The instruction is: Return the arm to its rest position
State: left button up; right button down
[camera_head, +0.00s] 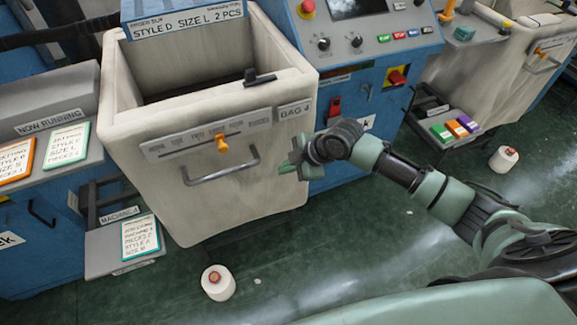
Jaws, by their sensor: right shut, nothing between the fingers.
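My right arm (450,198) comes in from the right edge and reaches across toward the middle. My right gripper (291,167) is at its end, green, shut and empty. It is in front of the right side of the cream bin marked "BAG 4" (230,205), close to its front face. I cannot tell whether it touches the bin. My left gripper is not in view.
The bin has a handle (222,170) and an orange slider (222,143). A blue control panel (360,45) stands behind. White yarn cones lie on the green floor, one at front (218,283) and one at right (503,159). A low tray (440,122) holds coloured blocks.

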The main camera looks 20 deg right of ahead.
jog(key=s+d+f+m+h, duration=0.1)
jog(key=s+d+f+m, duration=0.25)
jog(key=f, duration=0.55)
jog(key=s+d+f+m+h, duration=0.1)
jog(key=s+d+f+m, duration=0.2)
jog(key=f, duration=0.6)
jog(key=s+d+f+m+h, duration=0.25)
jog(key=s+f, duration=0.25)
jog(key=f, duration=0.5)
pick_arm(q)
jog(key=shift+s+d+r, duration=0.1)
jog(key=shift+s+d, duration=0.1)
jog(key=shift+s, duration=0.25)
pick_arm(e)
jog(key=s+a+f+m+g, duration=0.1)
jog(key=s+f, duration=0.4)
jog(key=s, duration=0.7)
jog(key=s+a+f+m+g, duration=0.2)
jog(key=s+f, duration=0.3)
jog(key=s, duration=0.7)
jog(key=s+a+f+m+g, duration=0.1)
jog(key=s+f, duration=0.5)
jog(key=s, duration=0.6)
jog(key=shift+a+m+g, duration=0.25)
jog(key=shift+m+g, duration=0.05)
jog(key=shift+m, duration=0.5)
